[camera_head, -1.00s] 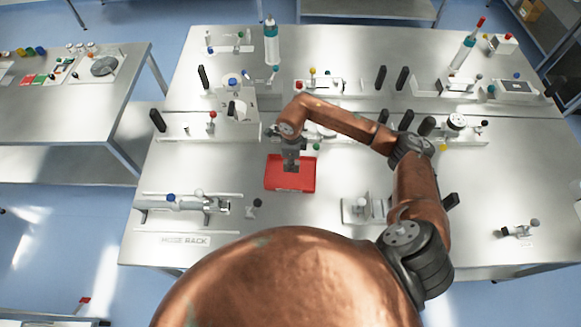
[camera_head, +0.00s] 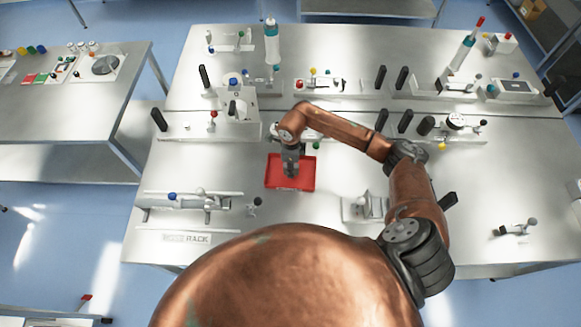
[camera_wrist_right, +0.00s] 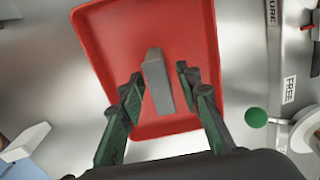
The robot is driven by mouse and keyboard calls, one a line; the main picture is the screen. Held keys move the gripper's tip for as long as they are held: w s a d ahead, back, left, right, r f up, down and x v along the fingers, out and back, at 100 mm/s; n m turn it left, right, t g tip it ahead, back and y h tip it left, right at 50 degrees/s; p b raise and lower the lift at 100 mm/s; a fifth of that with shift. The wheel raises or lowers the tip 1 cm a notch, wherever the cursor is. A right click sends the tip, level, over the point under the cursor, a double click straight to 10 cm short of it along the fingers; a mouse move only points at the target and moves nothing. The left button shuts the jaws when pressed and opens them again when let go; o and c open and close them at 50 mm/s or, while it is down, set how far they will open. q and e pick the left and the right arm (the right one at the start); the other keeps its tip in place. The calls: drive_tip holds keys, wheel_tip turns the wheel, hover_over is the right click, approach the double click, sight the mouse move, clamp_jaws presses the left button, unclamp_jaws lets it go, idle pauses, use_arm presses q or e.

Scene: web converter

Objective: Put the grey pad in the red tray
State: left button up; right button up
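The red tray (camera_head: 306,182) lies on the steel bench, and it fills much of the right wrist view (camera_wrist_right: 205,30). The grey pad (camera_wrist_right: 158,82) is a small grey block over the tray floor in the wrist view. My right gripper (camera_wrist_right: 160,74) is open, with its green-lined fingers on either side of the pad and narrow gaps showing. I cannot tell whether the pad rests fully on the floor. In the head view the right gripper (camera_head: 290,174) is over the tray and hides the pad. My left gripper is not in view.
A hose rack (camera_head: 190,202) stands left of the tray. A small white fixture (camera_head: 363,207) stands to its right, and a shelf of fixtures (camera_head: 215,127) runs behind. A green ball knob (camera_wrist_right: 256,117) is just outside the tray in the wrist view. Bench between is clear.

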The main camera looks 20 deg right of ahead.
drive_tip(key=shift+r, duration=0.15)
drive_tip(key=shift+w+r, duration=0.1)
drive_tip(key=shift+r, duration=0.25)
wheel_tip(320, 180, up, 10)
drive_tip(key=shift+r+b, duration=0.15)
drive_tip(key=shift+b, duration=1.1)
drive_tip(key=shift+r, duration=0.5)
drive_tip(key=shift+a, duration=0.1)
